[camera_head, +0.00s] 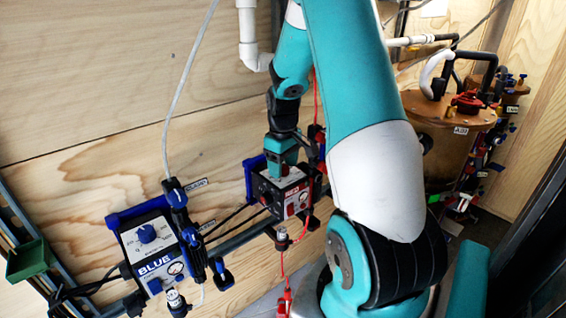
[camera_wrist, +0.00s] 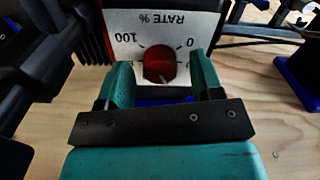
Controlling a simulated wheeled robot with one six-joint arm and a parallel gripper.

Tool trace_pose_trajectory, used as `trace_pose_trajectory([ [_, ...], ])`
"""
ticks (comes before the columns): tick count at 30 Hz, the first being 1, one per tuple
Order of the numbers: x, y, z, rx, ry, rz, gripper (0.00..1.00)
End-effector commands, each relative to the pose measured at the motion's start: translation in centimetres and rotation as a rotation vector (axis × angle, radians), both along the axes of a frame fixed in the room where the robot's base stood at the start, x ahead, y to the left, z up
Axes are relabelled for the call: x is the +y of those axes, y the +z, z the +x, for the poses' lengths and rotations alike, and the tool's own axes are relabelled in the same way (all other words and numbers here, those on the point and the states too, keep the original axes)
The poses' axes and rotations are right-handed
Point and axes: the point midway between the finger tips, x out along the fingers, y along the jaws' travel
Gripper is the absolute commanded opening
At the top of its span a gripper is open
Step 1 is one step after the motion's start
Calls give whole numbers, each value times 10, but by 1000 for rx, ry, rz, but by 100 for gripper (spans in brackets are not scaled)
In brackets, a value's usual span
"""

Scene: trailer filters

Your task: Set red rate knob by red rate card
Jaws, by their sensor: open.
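The red rate knob (camera_wrist: 160,66) is on the white face of the red unit, under a printed "RATE %" dial (camera_wrist: 131,22) marked 0 and 100, which appears upside down in the wrist view. My gripper (camera_wrist: 160,84) is open, with one teal finger on each side of the knob. I cannot tell whether the fingers touch it. In the head view my gripper (camera_head: 283,172) is at the top of the red unit (camera_head: 297,194) and hides its knob. I cannot make out a red rate card in either view.
The blue unit (camera_head: 152,248) with its blue knob (camera_head: 147,233) is on the wall at left. Hoses and blue-handled valves (camera_head: 173,192) stand between the units. A copper tank (camera_head: 447,140) is at right. A green bin (camera_head: 28,260) is at far left.

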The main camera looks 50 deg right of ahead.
Motion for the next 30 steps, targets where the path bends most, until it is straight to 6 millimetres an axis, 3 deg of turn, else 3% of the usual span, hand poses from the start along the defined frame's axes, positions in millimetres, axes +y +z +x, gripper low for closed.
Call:
trace_pose_trajectory([
  [8, 0, -2, 0, 0, 0, 0, 60],
  [15, 0, -2, 0, 0, 0, 0, 11],
  [30, 0, -2, 0, -1, -128, -1, 11],
])
